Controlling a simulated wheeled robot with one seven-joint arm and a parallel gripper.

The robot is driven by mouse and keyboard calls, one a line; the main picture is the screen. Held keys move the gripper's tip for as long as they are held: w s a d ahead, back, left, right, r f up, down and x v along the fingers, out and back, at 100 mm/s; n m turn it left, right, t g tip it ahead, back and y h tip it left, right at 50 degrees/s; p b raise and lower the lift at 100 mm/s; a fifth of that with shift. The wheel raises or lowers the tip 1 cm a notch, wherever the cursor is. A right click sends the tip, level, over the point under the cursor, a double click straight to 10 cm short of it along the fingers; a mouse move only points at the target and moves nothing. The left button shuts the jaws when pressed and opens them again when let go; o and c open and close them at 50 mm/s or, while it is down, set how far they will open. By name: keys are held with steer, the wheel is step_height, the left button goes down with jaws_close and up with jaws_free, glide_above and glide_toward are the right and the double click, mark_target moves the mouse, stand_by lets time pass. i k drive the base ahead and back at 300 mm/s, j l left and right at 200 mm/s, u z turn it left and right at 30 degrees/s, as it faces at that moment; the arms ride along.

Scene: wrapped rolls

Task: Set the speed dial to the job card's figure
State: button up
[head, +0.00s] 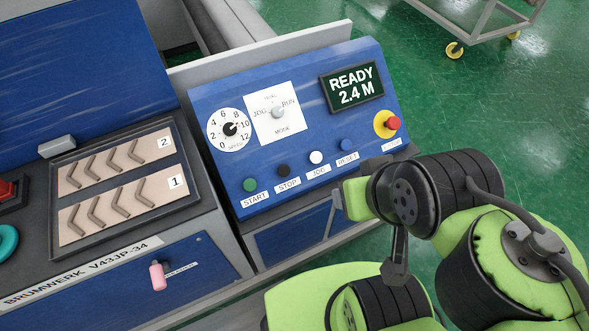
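The speed dial (230,129) is a round white face with a small black knob on the left of the blue sloped control panel. Its figures run from 0 to 12 in even steps. The knob's mark is too small to read surely. I see no job card that I can make out. My arm covers the lower right, in front of and to the right of the panel. The gripper fingers cannot be told apart from the dark arm parts there. Nothing of mine touches the dial.
Start (250,185), stop, jog and reset buttons line the panel below. A red emergency stop (393,123) is at its right. A tray (118,228) of bent pieces lies left.

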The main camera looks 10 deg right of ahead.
mark_target(229, 129)
steer(key=k+j+u, duration=0.25)
steer(key=j, duration=0.2)
steer(key=j+u, duration=0.25)
steer(key=j, duration=0.25)
steer(key=j+u, duration=0.25)
steer(key=j, duration=0.25)
steer(key=j+u, duration=0.25)
steer(key=j, duration=0.25)
steer(key=j+u, duration=0.25)
steer(key=j, duration=0.25)
steer(key=i+j+u, duration=0.1)
steer(key=j+u, duration=0.15)
steer(key=j, duration=0.25)
steer(key=i+j+u, duration=0.25)
steer(key=j, duration=0.2)
steer(key=j+u, duration=0.25)
steer(key=j, duration=0.25)
steer(key=z, duration=3.2)
steer(key=j, duration=0.1)
